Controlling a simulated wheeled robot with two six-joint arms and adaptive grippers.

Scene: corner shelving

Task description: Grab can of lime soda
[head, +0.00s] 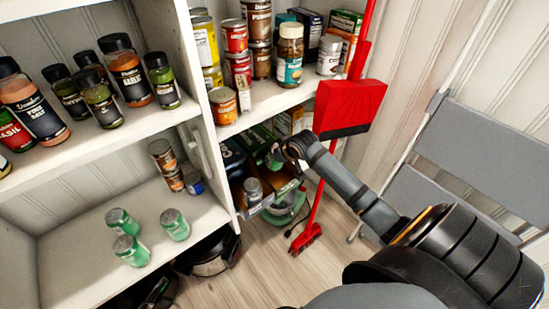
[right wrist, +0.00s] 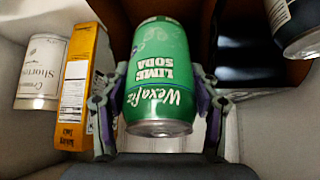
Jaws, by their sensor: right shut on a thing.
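A green can of lime soda (right wrist: 158,75) fills the middle of the right wrist view, its label upside down in the picture. My right gripper (right wrist: 162,105) is shut on it, one finger on each side. In the head view the right gripper (head: 284,151) reaches into the lower right shelf, and only part of the green can (head: 273,160) shows beside it. My left gripper is not in view. Three more green cans (head: 131,250) stand on the lower left shelf; their labels are too small to read.
A yellow box (right wrist: 84,85) and a white can (right wrist: 40,72) stand left of the held can in the right wrist view. A dark can (right wrist: 296,25) is at upper right. A red broom and dustpan (head: 350,107) hang close to my right arm. Folded grey chairs (head: 485,145) lean right.

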